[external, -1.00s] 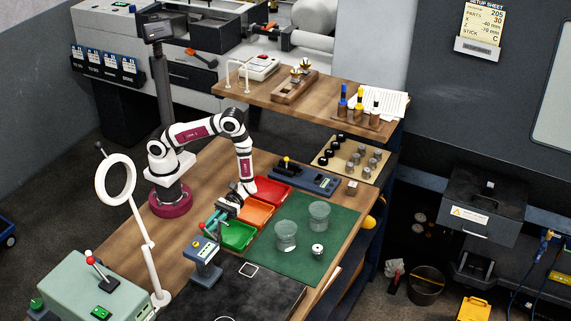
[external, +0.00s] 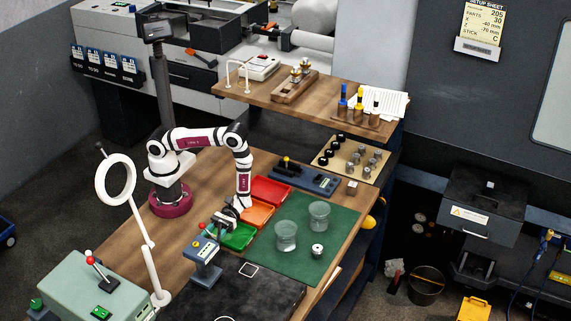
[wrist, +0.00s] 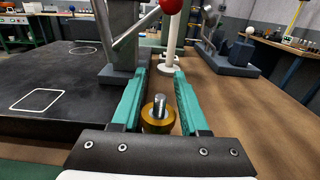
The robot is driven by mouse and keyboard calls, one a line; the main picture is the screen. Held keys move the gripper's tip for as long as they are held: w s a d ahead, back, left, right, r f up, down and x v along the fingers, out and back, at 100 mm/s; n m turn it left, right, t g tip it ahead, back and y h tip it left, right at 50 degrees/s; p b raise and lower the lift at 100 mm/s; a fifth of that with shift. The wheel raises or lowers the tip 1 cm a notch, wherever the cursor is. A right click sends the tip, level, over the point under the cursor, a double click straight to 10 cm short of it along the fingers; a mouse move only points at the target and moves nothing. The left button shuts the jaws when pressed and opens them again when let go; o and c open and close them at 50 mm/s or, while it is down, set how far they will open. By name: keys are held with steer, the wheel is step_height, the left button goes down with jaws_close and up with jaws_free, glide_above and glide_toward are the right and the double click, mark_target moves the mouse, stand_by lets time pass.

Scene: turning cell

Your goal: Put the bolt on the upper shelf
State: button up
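My gripper (external: 223,223) is low over the bench beside the green bin, pointing toward the lever tool. In the wrist view its two teal fingers (wrist: 160,88) stand apart. A brass-coloured round piece with a grey metal stud (wrist: 158,112) shows between them, stud upward. It may be the bolt. I cannot tell whether the fingers press on it or it sits free between or below them. In the external view the arm hides this piece. The upper shelf (external: 270,97) is the raised wooden board at the back, with clear wood at its front.
The shelf bears a block with brass-topped pieces (external: 298,80), bottles (external: 358,105) and papers. Red (external: 270,190), orange (external: 258,214) and green (external: 236,237) bins stand by the gripper. Two glass jars (external: 286,236) stand on the green mat. The lever tool (external: 204,260) and ring light (external: 117,180) are near.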

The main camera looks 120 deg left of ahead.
steer(key=shift+a+r, duration=0.1)
steer(key=shift+a, duration=0.2)
steer(key=a, duration=1.1)
steer(key=s+a+r+m+g+y, duration=0.2)
steer(key=s+r+m+g+y, duration=0.2)
steer(key=s+r+m+y, duration=0.9)
steer(key=s+m+y, duration=0.1)
steer(key=m+y, duration=0.1)
steer(key=m, duration=0.3)
steer(key=shift+r+g, duration=0.4)
steer(key=shift+o, duration=0.3)
steer(key=a+m+t+y, duration=0.1)
steer(key=s+a+r+m+t+y, duration=0.1)
steer(key=a+m+y, duration=0.1)
steer(key=s+a+m+t+y, duration=0.1)
steer(key=a+m+t, duration=0.1)
steer(key=shift+s+r, duration=0.1)
steer(key=shift+r, duration=0.3)
steer(key=shift+o, duration=0.2)
steer(key=shift+a+m+t+y, duration=0.2)
steer(key=shift+m+t+y, duration=0.1)
steer(key=shift+y, duration=0.1)
